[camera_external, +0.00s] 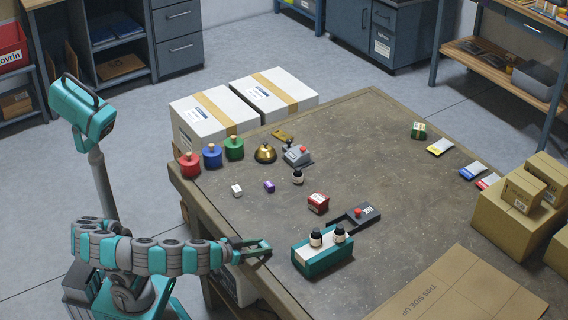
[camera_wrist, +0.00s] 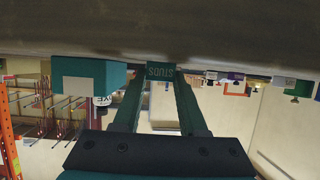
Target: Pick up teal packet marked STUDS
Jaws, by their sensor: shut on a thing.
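The teal packet marked STUDS (camera_wrist: 161,71) shows in the wrist view between my fingertips, its lettering upside down. My gripper (camera_wrist: 160,82) is shut on it. In the outside view my gripper (camera_external: 260,245) is at the table's near left edge, left of a teal and white rack (camera_external: 322,262). I cannot clearly tell the packet from the teal fingers there. In the wrist view the rack (camera_wrist: 88,80) is left of the packet, apart from it.
The table's middle right (camera_external: 420,190) is clear.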

